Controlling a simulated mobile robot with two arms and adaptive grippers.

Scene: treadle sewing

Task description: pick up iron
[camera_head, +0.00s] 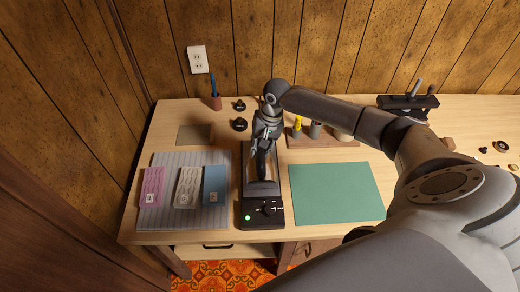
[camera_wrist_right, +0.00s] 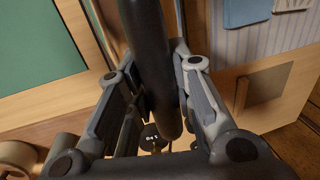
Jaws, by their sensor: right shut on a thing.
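My right gripper (camera_head: 264,150) reaches down over a black base unit (camera_head: 249,216) with a green light and a knob near the table's front. In the right wrist view a thick dark rounded bar, which looks like the iron's handle (camera_wrist_right: 152,55), lies between the two fingers of this gripper, and they are shut on it. In the head view the gripper hides much of the iron; a grey curved part (camera_head: 262,188) shows just below the fingers. I cannot tell whether the iron is clear of the base unit. My left gripper is not in view.
A green mat (camera_head: 336,192) lies right of the base unit. A striped cloth (camera_head: 152,217) with several cards is at the left. A wooden holder (camera_head: 311,141) and small black knobs (camera_head: 240,125) are behind. Wood-panelled walls bound the table's back and left.

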